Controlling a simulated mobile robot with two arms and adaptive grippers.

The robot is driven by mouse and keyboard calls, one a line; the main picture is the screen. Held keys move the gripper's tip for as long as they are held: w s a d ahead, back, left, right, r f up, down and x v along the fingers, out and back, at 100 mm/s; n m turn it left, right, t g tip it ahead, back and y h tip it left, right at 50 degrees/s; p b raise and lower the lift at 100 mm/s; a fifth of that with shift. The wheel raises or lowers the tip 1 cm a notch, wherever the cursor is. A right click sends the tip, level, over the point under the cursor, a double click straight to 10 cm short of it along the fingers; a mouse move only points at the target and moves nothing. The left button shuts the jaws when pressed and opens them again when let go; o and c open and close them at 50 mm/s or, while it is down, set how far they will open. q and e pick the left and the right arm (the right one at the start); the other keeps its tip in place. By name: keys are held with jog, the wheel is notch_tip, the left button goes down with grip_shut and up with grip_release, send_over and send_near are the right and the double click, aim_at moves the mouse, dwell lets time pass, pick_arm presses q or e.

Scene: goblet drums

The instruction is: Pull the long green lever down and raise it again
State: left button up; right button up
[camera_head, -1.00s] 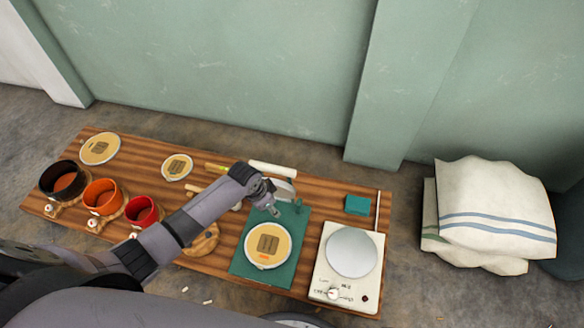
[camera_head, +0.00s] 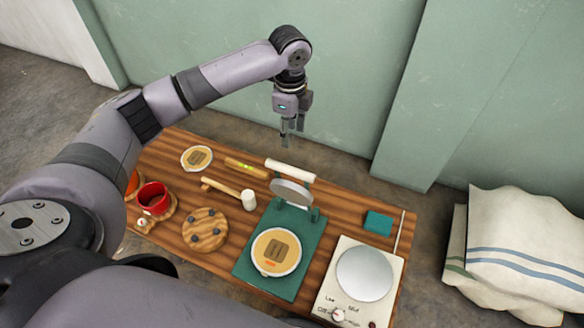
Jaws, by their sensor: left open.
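A press with a green base (camera_head: 303,252) stands on the wooden table. At its back are green posts, a grey round plate (camera_head: 289,191) and a long cream bar (camera_head: 291,170) lying crosswise on top. No long lever that is clearly green shows; the bar looks cream. A round drum piece (camera_head: 276,252) with a brown square pattern rests on the base. My left gripper (camera_head: 291,137) hangs above the bar in the picture, fingers pointing down, open and empty; its exact height is hard to tell. My right gripper is out of view.
A cream hot plate (camera_head: 347,320) stands right of the press, with a teal block (camera_head: 378,222) behind it. Left are a mallet (camera_head: 248,199), a wooden disc with knobs (camera_head: 205,230), a spirit level (camera_head: 246,168) and a red drum shell (camera_head: 153,197). Folded cloths (camera_head: 520,235) lie right.

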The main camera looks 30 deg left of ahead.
aim_at(291, 169)
pick_arm(q)
notch_tip(291, 169, down, 15)
jog(key=b, duration=0.3)
jog(key=shift+w+r, duration=0.1)
jog(key=shift+f, duration=0.35)
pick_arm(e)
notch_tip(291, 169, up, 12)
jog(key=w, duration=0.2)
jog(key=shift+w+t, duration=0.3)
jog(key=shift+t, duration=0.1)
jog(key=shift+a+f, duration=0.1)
pick_arm(q)
grip_shut()
